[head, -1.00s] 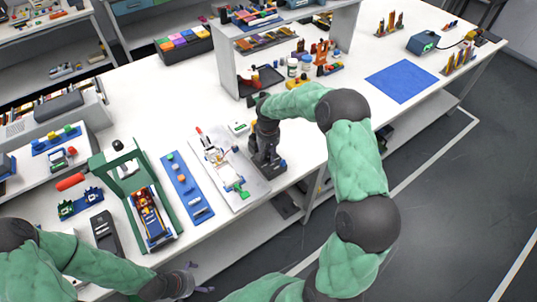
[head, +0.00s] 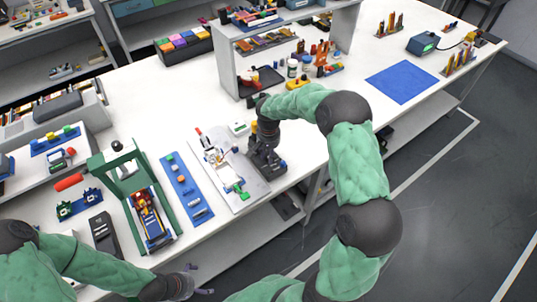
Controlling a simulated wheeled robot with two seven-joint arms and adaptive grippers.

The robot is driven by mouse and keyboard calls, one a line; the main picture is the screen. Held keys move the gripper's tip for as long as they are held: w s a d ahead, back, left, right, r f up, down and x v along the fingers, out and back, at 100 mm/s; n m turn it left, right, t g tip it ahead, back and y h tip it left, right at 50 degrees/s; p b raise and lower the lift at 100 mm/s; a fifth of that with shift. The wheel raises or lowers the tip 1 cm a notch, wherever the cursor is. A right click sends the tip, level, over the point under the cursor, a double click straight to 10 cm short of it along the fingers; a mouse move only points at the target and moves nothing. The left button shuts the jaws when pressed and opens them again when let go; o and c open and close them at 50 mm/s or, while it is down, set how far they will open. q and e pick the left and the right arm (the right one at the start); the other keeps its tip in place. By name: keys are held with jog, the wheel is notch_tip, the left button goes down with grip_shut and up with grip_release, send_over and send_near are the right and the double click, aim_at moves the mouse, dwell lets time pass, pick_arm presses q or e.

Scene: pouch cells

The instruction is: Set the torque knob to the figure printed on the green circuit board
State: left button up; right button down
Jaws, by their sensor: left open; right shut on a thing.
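My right gripper (head: 265,148) points down at the right edge of a pale plate (head: 247,200). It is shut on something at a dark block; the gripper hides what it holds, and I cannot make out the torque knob. A small green piece (head: 243,194) lies on the plate and may be the green circuit board. No printed figure is readable at this size. My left gripper (head: 199,281) is open and empty, low in the view, in front of the table's front edge.
A blue strip (head: 199,210) with small parts and a green frame (head: 172,205) stand left of the plate. A white shelf (head: 228,70) stands behind my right arm.

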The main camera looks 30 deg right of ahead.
aim_at(268, 155)
jog(key=shift+w, duration=0.15)
jog(key=c, duration=1)
grip_release()
jog(key=shift+o, duration=0.2)
jog(key=shift+r, duration=0.1)
notch_tip(268, 155, up, 12)
